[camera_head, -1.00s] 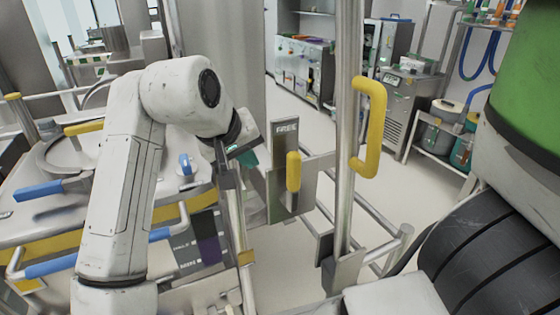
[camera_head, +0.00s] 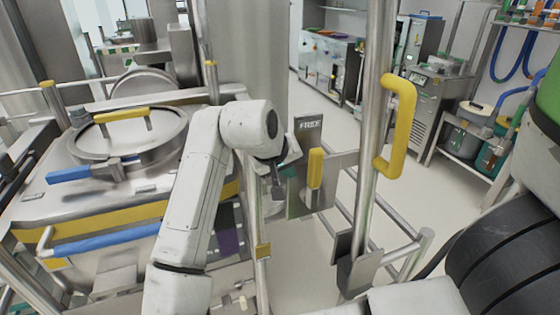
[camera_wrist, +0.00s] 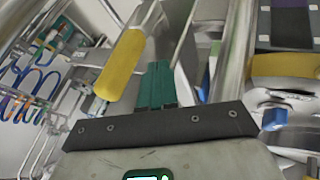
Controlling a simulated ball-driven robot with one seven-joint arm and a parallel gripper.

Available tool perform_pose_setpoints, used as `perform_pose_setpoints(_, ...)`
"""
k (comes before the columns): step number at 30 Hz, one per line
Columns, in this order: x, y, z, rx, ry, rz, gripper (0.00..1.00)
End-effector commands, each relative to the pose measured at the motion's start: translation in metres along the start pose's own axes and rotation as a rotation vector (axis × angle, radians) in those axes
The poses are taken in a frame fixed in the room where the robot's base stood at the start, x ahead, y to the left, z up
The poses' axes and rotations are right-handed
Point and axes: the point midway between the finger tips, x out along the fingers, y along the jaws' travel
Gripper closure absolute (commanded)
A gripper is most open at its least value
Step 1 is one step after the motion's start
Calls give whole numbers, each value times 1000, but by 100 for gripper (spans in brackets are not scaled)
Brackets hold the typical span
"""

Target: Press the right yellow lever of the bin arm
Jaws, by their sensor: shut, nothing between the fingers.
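A short upright yellow lever (camera_head: 315,168) stands on a metal plate (camera_head: 308,128) marked FREE, right of my gripper in the head view. My gripper (camera_head: 284,178) is small there, partly hidden by my wrist, and close to the lever's left side. In the wrist view my gripper's teal fingers (camera_wrist: 156,86) are together and empty. A yellow cylindrical grip (camera_wrist: 120,66), seemingly this lever, lies just left of the fingers, with a visible gap in the picture. I cannot tell the depth between them.
A tall metal pole (camera_head: 375,120) with a larger yellow handle (camera_head: 399,125) stands right of the lever. Left is a steel vessel with a round lid (camera_head: 130,135), a yellow lid handle (camera_head: 121,115) and a blue handle (camera_head: 68,174). Low metal rails (camera_head: 400,252) run at right.

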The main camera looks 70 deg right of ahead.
Motion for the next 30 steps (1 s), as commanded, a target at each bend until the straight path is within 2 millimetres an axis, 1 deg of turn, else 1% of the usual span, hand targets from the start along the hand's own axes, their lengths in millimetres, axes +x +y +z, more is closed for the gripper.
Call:
perform_pose_setpoints(1, 0, 11, -1, 10, -1, 1, 100)
perform_pose_setpoints(6, 9, 26, -1, 6, 0, 0, 100)
perform_pose_setpoints(11, 13, 31, 0, 5, 1, -1, 100)
perform_pose_setpoints(23, 13, 32, 0, 4, 1, 0, 100)
perform_pose_setpoints(30, 14, 45, -2, 5, 0, 3, 100)
